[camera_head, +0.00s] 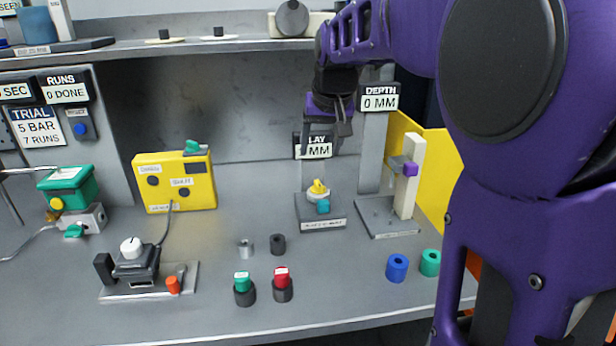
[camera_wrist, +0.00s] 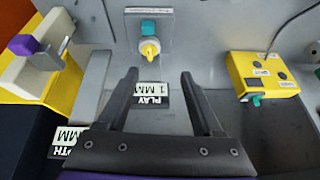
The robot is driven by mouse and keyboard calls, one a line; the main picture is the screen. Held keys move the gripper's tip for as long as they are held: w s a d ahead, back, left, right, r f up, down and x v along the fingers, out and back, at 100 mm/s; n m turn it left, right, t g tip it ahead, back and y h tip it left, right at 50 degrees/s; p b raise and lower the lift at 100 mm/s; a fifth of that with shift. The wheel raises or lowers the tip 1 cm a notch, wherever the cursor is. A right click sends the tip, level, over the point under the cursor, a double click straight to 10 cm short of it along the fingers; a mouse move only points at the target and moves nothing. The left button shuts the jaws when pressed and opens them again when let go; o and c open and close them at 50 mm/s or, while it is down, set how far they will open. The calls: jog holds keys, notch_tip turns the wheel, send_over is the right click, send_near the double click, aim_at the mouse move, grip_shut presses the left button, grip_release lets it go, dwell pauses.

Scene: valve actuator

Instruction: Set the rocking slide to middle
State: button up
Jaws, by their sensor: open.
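No part is labelled as the rocking slide, so I cannot tell for certain which one it is. A purple slider (camera_head: 410,168) sits on an upright white post (camera_head: 408,195) at the right of the bench; it also shows at the upper left of the wrist view (camera_wrist: 22,45). A yellow knob (camera_head: 318,187) with a teal block (camera_head: 323,207) stands on a small grey plate (camera_head: 307,225). The knob is near the top of the wrist view (camera_wrist: 150,48). My gripper (camera_head: 328,135) is open and empty, above and behind the knob, near the play display.
A play display (camera_head: 313,146) and depth display (camera_head: 380,98) stand behind. A yellow box (camera_head: 165,185) with a teal switch (camera_head: 192,147) is left. A shelf (camera_head: 200,47) is above.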

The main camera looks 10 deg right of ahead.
jog(key=s+d+f, duration=0.1)
jog(key=d, duration=0.1)
jog(key=b, duration=0.3)
send_near(323, 202)
jog(key=shift+n+g, duration=0.4)
jog(key=x, duration=0.8)
jog(key=shift+w+f, duration=0.2)
jog(key=shift+w, duration=0.25)
grip_shut()
jog(key=shift+r+p, duration=0.1)
jog(key=shift+p, duration=0.25)
